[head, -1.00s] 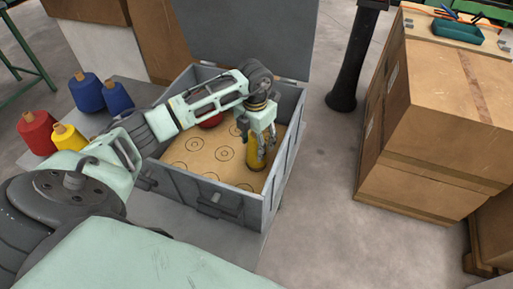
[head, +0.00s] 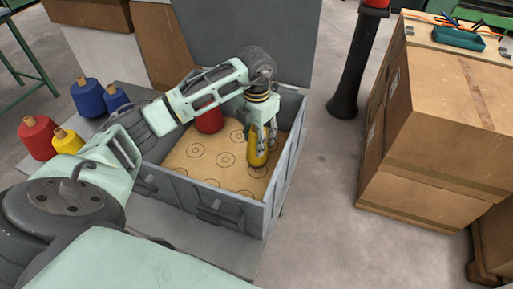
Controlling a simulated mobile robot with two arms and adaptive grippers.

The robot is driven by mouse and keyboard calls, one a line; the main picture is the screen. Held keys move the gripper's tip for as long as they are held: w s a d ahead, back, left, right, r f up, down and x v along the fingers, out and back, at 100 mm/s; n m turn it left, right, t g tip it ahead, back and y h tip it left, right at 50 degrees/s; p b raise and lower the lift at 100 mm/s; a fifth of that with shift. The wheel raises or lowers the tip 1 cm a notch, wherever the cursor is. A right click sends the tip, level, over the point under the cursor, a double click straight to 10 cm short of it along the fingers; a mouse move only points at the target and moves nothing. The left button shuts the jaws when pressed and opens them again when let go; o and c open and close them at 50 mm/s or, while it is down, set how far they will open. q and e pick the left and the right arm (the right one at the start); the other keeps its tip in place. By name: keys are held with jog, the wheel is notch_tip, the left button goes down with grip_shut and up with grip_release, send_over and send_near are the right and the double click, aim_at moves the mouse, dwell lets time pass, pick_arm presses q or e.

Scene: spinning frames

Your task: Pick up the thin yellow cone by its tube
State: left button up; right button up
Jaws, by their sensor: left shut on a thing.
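The thin yellow cone (head: 257,156) is in the grey open box (head: 243,215), near its right wall. My left gripper (head: 260,136) reaches down into the box from above and is shut on the upper end of this cone. The cone's tube is hidden between the fingers. I cannot tell whether the cone's base touches the box floor. My right gripper is not in view.
A red cone (head: 209,118) stands in the box behind my left arm. The box floor has several printed circles. Outside, left, stand blue (head: 88,97), red (head: 37,136) and yellow (head: 67,141) cones. Cardboard boxes (head: 440,120) stand at right, beyond clear floor.

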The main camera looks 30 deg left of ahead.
pick_arm(q)
notch_tip(320, 180, up, 5)
jog(key=shift+f, duration=0.1)
notch_tip(320, 180, up, 6)
jog(key=p, duration=0.3)
jog(key=shift+p, duration=0.3)
notch_tip(320, 180, up, 8)
jog(key=p, duration=0.5)
jog(key=shift+p, duration=0.35)
